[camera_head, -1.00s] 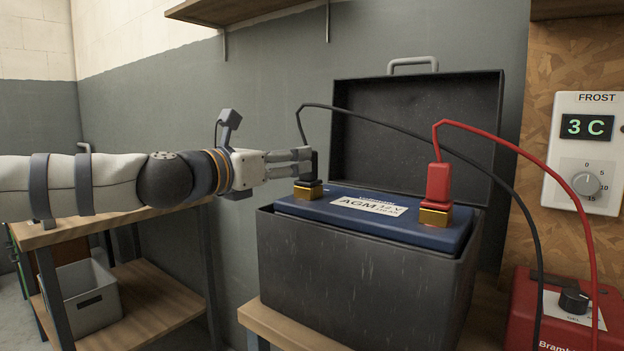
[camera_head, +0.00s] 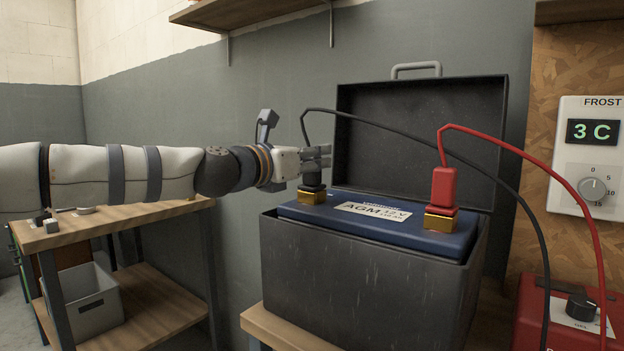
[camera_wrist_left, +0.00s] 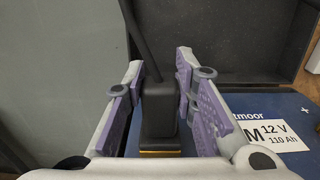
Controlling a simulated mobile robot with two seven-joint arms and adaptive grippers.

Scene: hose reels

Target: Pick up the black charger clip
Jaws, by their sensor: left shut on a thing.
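The black charger clip (camera_head: 312,179) stands upright on the left brass terminal (camera_head: 309,195) of the blue battery (camera_head: 375,220). A black cable rises from its top. My left gripper (camera_head: 317,160) comes in from the left and is shut on the clip. In the left wrist view the clip (camera_wrist_left: 159,107) stands between the two purple-padded fingers, with its base at the brass terminal. The fingers hide part of the clip in the head view. My right gripper is not in view.
The battery sits in a dark box (camera_head: 365,285) with its lid (camera_head: 420,130) raised behind. A red clip (camera_head: 444,186) is on the right terminal, and its red cable arches to the right. A red charger (camera_head: 570,318) and a frost dial panel (camera_head: 590,150) are at right.

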